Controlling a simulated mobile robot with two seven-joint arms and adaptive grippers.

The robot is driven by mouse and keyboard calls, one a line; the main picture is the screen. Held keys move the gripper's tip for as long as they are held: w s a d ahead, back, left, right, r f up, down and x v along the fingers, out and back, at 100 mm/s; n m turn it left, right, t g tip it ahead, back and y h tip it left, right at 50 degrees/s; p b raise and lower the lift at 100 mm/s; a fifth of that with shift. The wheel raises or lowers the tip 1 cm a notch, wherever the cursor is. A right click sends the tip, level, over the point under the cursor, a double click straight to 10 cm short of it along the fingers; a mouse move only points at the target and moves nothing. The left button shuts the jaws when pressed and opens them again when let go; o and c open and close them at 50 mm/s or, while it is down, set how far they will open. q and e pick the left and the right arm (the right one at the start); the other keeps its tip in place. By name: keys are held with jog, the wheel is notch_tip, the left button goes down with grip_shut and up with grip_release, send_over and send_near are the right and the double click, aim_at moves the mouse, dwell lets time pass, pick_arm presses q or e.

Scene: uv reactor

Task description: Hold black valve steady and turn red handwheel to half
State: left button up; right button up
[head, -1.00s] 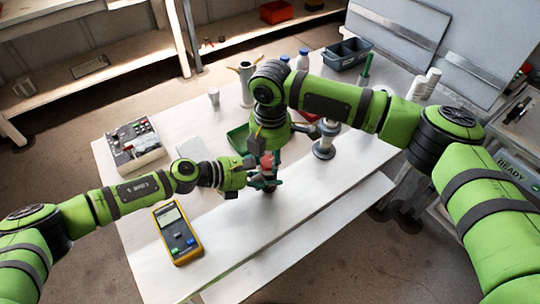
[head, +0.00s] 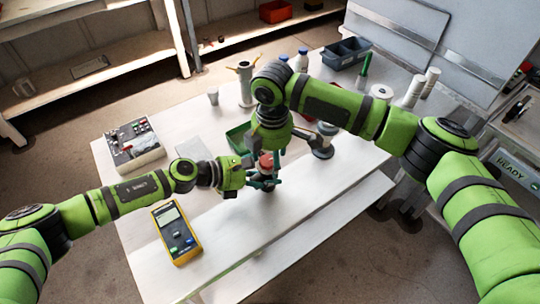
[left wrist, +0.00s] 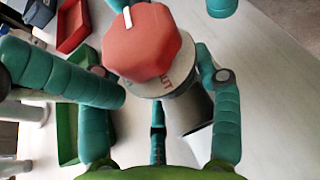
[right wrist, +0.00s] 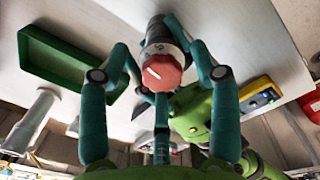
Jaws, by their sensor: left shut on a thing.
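The red handwheel (head: 266,163) sits on top of the black valve (left wrist: 190,112), which stands upright on the white table. A white mark on the wheel shows in the left wrist view (left wrist: 140,48) and the right wrist view (right wrist: 162,72). My left gripper (head: 262,181) comes in from the left, low, and is shut on the black valve below the wheel. My right gripper (right wrist: 160,58) is above the wheel, with its fingers spread on both sides of it and apart from it. The fingers partly hide the valve body.
A yellow meter (head: 178,232) lies at the table's front left, and a control box (head: 135,143) is behind it. A green tray (head: 238,138) is just behind the valve. The front right of the table is clear.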

aim_at(270, 161)
jog(key=shift+a+r, duration=0.1)
jog(key=shift+a, duration=0.15)
dwell(0.3)
jog(key=shift+w+n, duration=0.1)
jog(key=shift+n, duration=1)
notch_tip(270, 161, up, 12)
jog(key=w+a+r+t+y, duration=0.3)
jog(key=w+a+r+t, duration=0.1)
jog(key=w, duration=0.4)
jog(key=w+a+r+m+t+y, duration=0.1)
jog(key=w+a+r+t+y, duration=0.2)
jog(key=w+a+r+t, duration=0.2)
jog(key=shift+w+r+t, duration=1.2)
jog(key=shift+w+r, duration=0.25)
jog(key=shift+w, duration=0.05)
jog(key=shift+a, duration=0.1)
